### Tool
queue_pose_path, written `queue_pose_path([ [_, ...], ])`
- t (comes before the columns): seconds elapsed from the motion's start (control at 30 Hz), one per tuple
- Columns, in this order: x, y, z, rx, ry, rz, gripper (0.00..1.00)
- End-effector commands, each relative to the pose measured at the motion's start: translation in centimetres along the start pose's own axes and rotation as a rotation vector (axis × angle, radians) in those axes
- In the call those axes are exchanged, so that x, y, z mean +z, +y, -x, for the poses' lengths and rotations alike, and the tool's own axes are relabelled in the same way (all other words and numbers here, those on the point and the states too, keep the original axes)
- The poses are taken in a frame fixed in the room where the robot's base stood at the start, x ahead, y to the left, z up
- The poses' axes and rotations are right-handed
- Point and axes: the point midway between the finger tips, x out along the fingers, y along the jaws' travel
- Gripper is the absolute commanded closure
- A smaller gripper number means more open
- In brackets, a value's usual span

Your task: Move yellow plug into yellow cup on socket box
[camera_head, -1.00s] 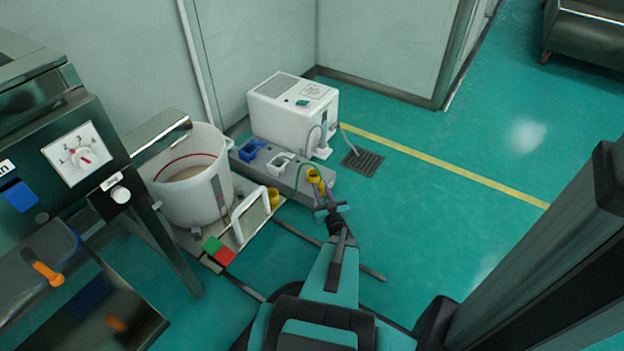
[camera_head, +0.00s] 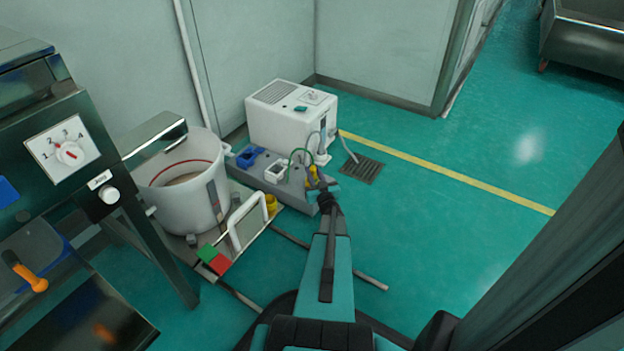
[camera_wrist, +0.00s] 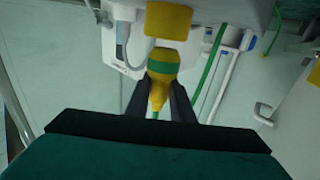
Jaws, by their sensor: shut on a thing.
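My gripper (camera_wrist: 161,88) is shut on the yellow plug (camera_wrist: 163,58), which has a green band and a tapered end towards the palm in the wrist view. The yellow cup (camera_wrist: 168,20) lies just past the plug's far end; a small gap shows between them, and the plug is outside the cup. In the head view my gripper (camera_head: 324,187) is at the right end of the grey socket box (camera_head: 292,191). Yellow (camera_head: 312,174) shows there beside the fingers, but I cannot separate plug from cup.
The socket box also bears a blue cup (camera_head: 249,156) and a white cup (camera_head: 276,171). A white machine (camera_head: 290,125) stands behind it.

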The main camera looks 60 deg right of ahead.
Motion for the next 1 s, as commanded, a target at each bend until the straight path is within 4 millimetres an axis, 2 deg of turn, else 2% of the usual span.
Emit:
queue_pose_path([
  [0.03, 0.4, 0.1, -1.0, -0.001, 0.001, 0.001, 1.00],
  [0.2, 0.3, 0.2, -2.2, -0.001, 0.001, 0.000, 1.00],
  [0.57, 0.2, 0.2, -2.3, -0.001, 0.000, 0.000, 1.00],
  [1.0, 3.6, 0.2, -2.3, -0.001, 0.000, 0.000, 1.00],
])
